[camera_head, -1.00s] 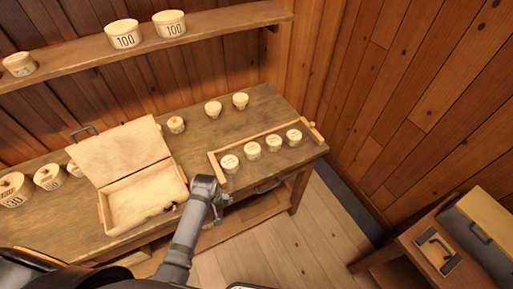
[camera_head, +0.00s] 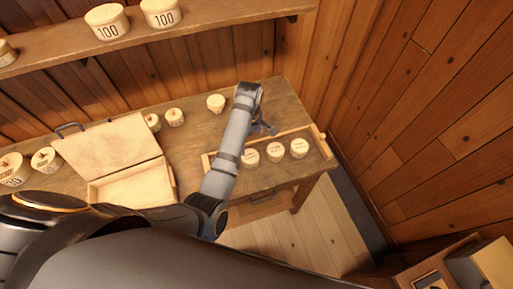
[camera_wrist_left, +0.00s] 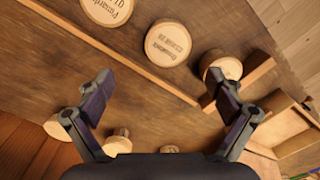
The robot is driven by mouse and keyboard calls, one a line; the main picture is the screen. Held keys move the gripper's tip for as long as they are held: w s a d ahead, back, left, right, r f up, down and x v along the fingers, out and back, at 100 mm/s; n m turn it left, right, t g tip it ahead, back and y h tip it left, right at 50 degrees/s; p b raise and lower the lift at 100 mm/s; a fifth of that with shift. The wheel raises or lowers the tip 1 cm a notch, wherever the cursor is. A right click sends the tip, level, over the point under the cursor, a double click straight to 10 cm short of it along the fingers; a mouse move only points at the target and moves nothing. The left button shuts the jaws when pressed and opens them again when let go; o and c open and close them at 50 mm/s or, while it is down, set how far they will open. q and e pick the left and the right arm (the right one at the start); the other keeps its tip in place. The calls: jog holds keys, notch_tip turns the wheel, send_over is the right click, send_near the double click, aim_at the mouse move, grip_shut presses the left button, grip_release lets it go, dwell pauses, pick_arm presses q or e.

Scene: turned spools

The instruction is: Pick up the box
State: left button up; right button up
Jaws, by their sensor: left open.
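The open wooden box (camera_head: 130,187) stands on the table at the left in the head view, its lid (camera_head: 108,143) tilted back with a dark handle at the top. My left gripper (camera_head: 264,128) is right of the box, over the table beside a wooden rail rack. In the left wrist view the gripper (camera_wrist_left: 160,76) is open and empty, its fingers spread above the table. A wooden tray-like edge at the right there (camera_wrist_left: 288,126) is probably part of the box. My right gripper is not in view.
Labelled spools (camera_head: 275,152) stand in the rack (camera_head: 318,146). Several knobbed or plain spools (camera_head: 216,103) stand along the back of the table. A low cabinet (camera_head: 495,262) is at the lower right.

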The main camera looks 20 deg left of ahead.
aim_at(250, 156)
pick_arm(q)
jog(key=shift+s+a+f, duration=0.1)
jog(key=shift+s+f, duration=0.05)
jog(key=shift+f, duration=0.15)
jog(key=f, duration=0.1)
jog(key=s+f, duration=0.1)
jog(key=f+p, duration=0.1)
jog(key=f, duration=0.1)
jog(key=shift+s+a, duration=0.15)
jog(key=shift+s, duration=0.1)
jog(key=shift+w+f, duration=0.15)
jog(key=shift+w, duration=0.1)
jog(key=shift+f+p, duration=0.65)
jog(key=shift+f, duration=0.15)
notch_tip(250, 156, down, 3)
jog(key=shift+s+r, duration=0.1)
jog(key=shift+r, duration=0.05)
jog(key=shift+f, duration=0.45)
jog(key=shift+c, duration=0.6)
jog(key=c, duration=1)
jog(key=shift+c, duration=0.3)
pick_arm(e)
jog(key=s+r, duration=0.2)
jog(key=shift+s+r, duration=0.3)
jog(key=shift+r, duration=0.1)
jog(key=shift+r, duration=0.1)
